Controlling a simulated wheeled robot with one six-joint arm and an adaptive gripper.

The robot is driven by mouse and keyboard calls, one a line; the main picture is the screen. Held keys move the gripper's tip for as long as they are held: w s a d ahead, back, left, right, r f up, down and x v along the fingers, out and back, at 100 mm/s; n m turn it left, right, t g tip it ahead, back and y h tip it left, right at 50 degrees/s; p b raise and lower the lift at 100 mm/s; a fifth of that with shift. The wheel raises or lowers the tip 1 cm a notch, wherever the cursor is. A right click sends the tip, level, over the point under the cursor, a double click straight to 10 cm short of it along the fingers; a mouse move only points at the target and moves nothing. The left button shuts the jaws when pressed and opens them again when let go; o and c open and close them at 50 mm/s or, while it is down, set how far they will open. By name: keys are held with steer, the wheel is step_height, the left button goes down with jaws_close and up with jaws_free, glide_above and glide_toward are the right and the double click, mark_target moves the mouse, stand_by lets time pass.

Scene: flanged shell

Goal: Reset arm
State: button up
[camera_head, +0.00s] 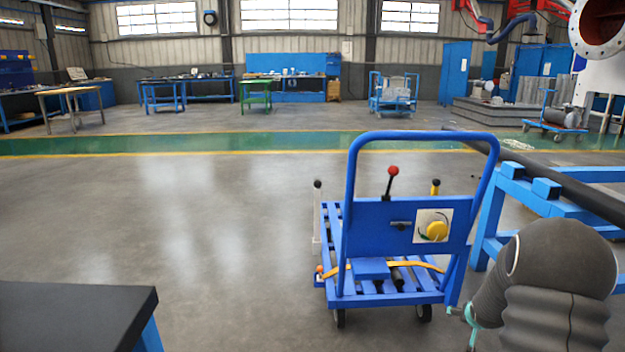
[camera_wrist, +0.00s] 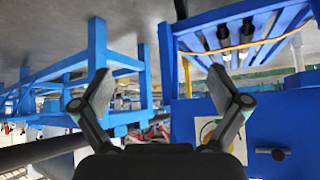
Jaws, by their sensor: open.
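My gripper (camera_wrist: 160,95) shows in the wrist view with its two dark fingers spread apart and nothing between them. The wrist view is turned, with the floor at the top. Behind the fingers it shows the blue cart (camera_wrist: 275,115) on the right and a blue stand (camera_wrist: 97,60) on the left. In the head view, my arm is at the lower right, its dark grey links covering part of the scene. The gripper's fingertips cannot be made out there. The flanged shell (camera_head: 600,25) is partly in view at the upper right corner.
The blue cart (camera_head: 372,228) with levers and a yellow knob stands close in front, left of my arm. A blue stand (camera_head: 490,215) bears a long dark pipe (camera_head: 575,190) at right. A dark tabletop (camera_head: 70,310) is at lower left. The left floor is clear.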

steer(key=s+a+r+n+y, duration=0.1)
steer(key=s+a+r, duration=0.6)
steer(key=s, duration=0.5)
steer(key=s+a+r+n+g+y, duration=0.1)
steer(key=s+a+r+n, duration=0.1)
steer(key=s+a+r, duration=0.6)
steer(key=s+a+r+n+g+y, duration=0.1)
steer(key=s+a+r+n, duration=0.1)
steer(key=s+a+r, duration=0.6)
steer(key=s+a, duration=0.5)
steer(key=s, duration=0.3)
steer(key=shift+s+a, duration=0.15)
steer(key=shift+a, duration=0.1)
steer(key=shift+r, duration=0.1)
